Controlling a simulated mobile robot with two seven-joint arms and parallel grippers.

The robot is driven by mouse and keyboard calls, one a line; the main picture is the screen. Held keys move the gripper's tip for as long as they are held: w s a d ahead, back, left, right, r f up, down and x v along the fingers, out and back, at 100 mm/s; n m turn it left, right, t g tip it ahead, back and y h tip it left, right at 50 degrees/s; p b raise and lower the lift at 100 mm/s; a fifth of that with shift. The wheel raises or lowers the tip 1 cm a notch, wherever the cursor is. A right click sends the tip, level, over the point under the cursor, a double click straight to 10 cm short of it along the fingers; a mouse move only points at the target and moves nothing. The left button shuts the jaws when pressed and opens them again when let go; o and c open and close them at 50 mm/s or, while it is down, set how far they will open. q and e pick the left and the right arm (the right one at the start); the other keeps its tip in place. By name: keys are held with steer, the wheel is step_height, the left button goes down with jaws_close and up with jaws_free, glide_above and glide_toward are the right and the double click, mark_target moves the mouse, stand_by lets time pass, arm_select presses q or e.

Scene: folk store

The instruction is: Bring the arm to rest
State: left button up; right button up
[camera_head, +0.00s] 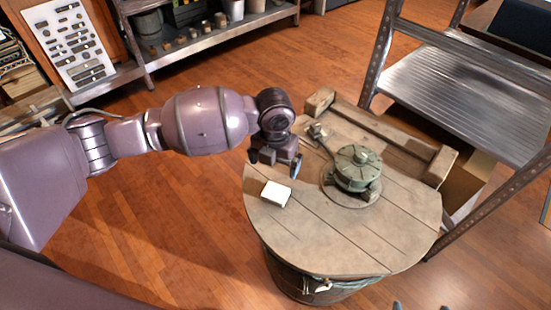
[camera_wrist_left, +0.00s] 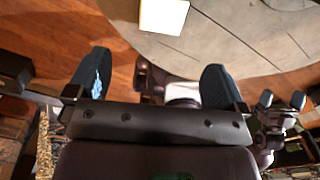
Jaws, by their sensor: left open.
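My left arm reaches in from the left in the head view. My left gripper (camera_head: 275,163) is above the far left edge of the round wooden tabletop (camera_head: 330,235), open, with nothing between its fingers. In the left wrist view its two dark fingers (camera_wrist_left: 152,82) are wide apart. Only the fingertips of my right gripper (camera_head: 421,306) show at the bottom edge of the head view, apart from each other. What looks like the same gripper shows small at the right of the left wrist view (camera_wrist_left: 282,100).
A small white block (camera_head: 276,194) lies on the tabletop just below my left gripper. A green metal device (camera_head: 357,168) stands right of it, before a wooden frame (camera_head: 385,142). A metal shelf rack (camera_head: 470,95) stands at the right. Wooden floor (camera_head: 130,235) is clear at lower left.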

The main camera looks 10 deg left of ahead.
arm_select(q)
steer(key=w+d+r+n+t+h, duration=0.6)
steer(key=d+r+n+t+h, duration=0.25)
steer(key=n, duration=1.15)
steer(key=s+a+f+n+t+y, duration=0.2)
steer(key=s+a+f+n+t, duration=0.15)
steer(key=a+n, duration=0.3)
steer(key=s+a+f+n+t+y, duration=0.2)
steer(key=s+a+f+n+t, duration=0.15)
steer(key=s+a+n, duration=0.35)
steer(key=s+a+f+n+g+y, duration=0.1)
steer(key=s+a+f+g+y, duration=0.1)
steer(key=s+a+f, duration=0.3)
steer(key=s+a+f+n+g+y, duration=0.2)
steer(key=s+a+f, duration=0.4)
steer(key=s+f, duration=0.3)
steer(key=s, duration=0.4)
steer(key=shift+s, duration=0.15)
steer(key=shift+a+n+g+y, duration=0.1)
steer(key=shift+n+g+y, duration=0.15)
